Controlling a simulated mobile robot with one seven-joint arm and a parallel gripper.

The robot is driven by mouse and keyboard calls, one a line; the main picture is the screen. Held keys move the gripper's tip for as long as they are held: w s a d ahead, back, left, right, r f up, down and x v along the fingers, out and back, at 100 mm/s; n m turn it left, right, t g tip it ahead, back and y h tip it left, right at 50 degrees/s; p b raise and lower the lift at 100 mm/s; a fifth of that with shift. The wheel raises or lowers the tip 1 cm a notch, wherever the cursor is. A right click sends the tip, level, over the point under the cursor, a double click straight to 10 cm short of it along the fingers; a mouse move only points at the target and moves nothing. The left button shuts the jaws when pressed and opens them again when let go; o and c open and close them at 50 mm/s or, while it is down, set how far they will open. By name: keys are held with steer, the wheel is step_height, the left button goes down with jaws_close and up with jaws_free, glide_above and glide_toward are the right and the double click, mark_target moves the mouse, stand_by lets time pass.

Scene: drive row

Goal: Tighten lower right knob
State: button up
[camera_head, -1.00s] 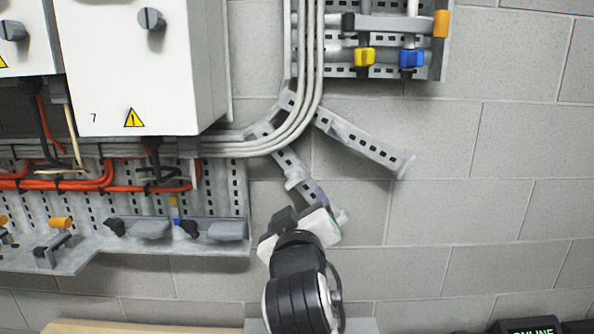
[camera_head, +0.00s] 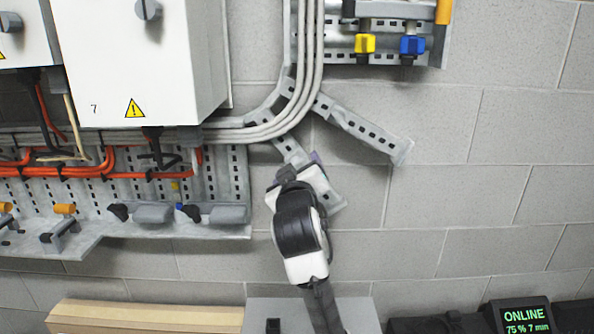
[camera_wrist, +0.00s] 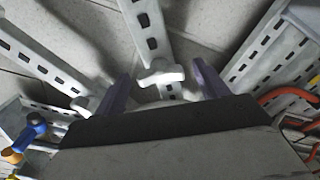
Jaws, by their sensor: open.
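A pale grey wing-shaped knob (camera_wrist: 160,73) sits on a slotted metal strut (camera_wrist: 148,28) in the wrist view. My gripper (camera_wrist: 162,84) is open, with one purple finger on each side of the knob. The fingers look apart from it. A second pale knob (camera_wrist: 84,103) lies left of the left finger on another strut. In the head view my gripper (camera_head: 303,172) covers part of the lower slotted strut (camera_head: 290,148), so the knob there is hidden. Another slotted strut (camera_head: 362,130) runs down to the right, above my gripper.
Grey cables (camera_head: 303,95) curve just above the struts. A white cabinet (camera_head: 140,60) and a perforated tray with grey-handled valves (camera_head: 215,214) are left. Yellow (camera_head: 365,43) and blue (camera_head: 411,45) valves are upper right. The block wall to the right is clear.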

steer(key=c, duration=1)
steer(key=shift+m, duration=0.3)
steer(key=shift+a+m+p, duration=0.1)
steer(key=shift+m+p, duration=3.6)
steer(key=shift+m, duration=4.3)
